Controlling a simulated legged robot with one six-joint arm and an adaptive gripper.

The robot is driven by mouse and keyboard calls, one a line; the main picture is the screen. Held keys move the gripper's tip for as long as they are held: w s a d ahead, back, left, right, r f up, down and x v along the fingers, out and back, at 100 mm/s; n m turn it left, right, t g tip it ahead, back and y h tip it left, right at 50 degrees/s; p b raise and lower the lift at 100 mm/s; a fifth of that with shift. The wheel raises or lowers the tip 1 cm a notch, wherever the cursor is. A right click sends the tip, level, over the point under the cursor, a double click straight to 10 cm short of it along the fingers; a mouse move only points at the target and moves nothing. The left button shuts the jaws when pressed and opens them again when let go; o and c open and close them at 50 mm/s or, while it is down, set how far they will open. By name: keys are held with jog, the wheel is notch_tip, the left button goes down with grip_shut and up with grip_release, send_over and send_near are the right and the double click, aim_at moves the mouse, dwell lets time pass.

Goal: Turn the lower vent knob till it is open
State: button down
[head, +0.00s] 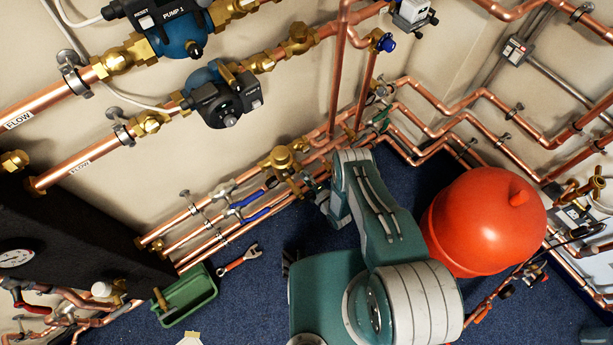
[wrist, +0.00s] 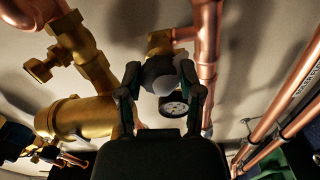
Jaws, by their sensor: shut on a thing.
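In the wrist view my gripper (wrist: 160,76) is shut on a rounded grey knob (wrist: 161,74), with one dark finger on each side of it. The knob sits just below a brass fitting (wrist: 160,42) joined to a vertical copper pipe. Its marking and how far it is turned cannot be made out. A small round gauge (wrist: 174,108) shows just below the knob, between the fingers. In the head view my gripper is not clearly visible; my arm covers much of that pipework.
A large brass valve body (wrist: 78,117) and a brass handle (wrist: 42,70) stand left of my gripper. Copper pipes run close on the right. In the head view a red vessel (head: 484,222), a green tray (head: 186,298) and a wrench (head: 238,258) are on the blue floor.

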jog(key=n, duration=0.4)
jog(key=shift+s+a+f+n, duration=0.1)
jog(key=shift+s+a+n, duration=0.05)
jog(key=shift+n, duration=0.75)
jog(key=shift+s+f, duration=0.1)
jog(key=shift+s, duration=0.05)
jog(key=shift+c, duration=1.3)
grip_release()
jog(key=v, duration=1.1)
jog(key=shift+s+d, duration=0.2)
jog(key=shift+d, duration=0.1)
